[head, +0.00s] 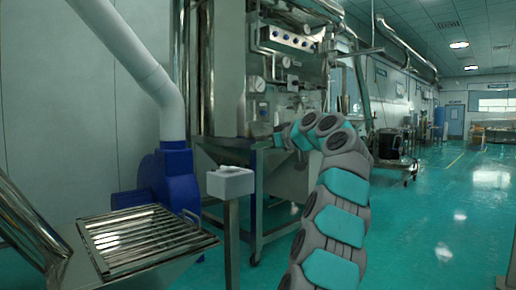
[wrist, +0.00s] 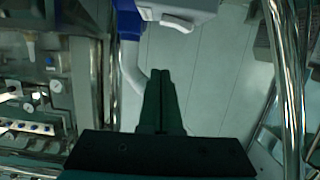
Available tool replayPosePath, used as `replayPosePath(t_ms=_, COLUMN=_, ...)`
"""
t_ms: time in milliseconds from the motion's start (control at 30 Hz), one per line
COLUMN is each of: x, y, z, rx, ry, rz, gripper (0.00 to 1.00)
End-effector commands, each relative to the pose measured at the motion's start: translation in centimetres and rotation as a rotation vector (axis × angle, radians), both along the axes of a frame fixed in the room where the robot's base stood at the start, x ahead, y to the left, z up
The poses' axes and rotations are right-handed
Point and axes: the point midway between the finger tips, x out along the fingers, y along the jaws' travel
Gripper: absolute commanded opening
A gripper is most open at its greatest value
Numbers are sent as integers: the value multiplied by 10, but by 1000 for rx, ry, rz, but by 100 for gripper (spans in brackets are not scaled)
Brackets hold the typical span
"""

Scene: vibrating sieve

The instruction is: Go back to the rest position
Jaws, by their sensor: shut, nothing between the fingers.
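My gripper (wrist: 161,76) shows in the wrist view as two dark fingers pressed together, with nothing between them. In the head view my grey and teal arm rises from the lower right and bends over to the left. Its end is near the steel machine, and the fingers are too small there to make out. The vibrating sieve with its slatted metal grate (head: 141,238) is at the lower left of the head view, apart from my arm. A white box (head: 231,182) on a post stands between them. It also shows at the top of the wrist view (wrist: 178,8).
A blue blower (head: 170,178) with a thick white pipe (head: 150,72) stands behind the sieve. The steel machine (head: 282,62) with gauges fills the middle background. A wheeled cart (head: 396,165) is behind my arm. The green floor (head: 440,215) at right is clear.

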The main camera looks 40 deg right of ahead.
Motion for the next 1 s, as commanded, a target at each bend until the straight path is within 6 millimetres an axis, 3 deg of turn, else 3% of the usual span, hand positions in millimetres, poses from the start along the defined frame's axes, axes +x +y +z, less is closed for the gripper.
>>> replayPosePath(t_ms=367, x=1, y=1, z=0, rx=1, ry=0, rz=1, gripper=0)
replayPosePath(t_ms=467, x=4, y=11, z=-3, rx=18, ry=14, rz=17, gripper=0)
replayPosePath(t_ms=567, x=14, y=40, z=-12, rx=62, ry=56, rz=56, gripper=0)
replayPosePath(t_ms=767, x=27, y=138, z=-47, rx=178, ry=219, rz=167, gripper=0)
replayPosePath(t_ms=1000, x=5, y=260, z=-108, rx=253, ry=467, rz=260, gripper=0)
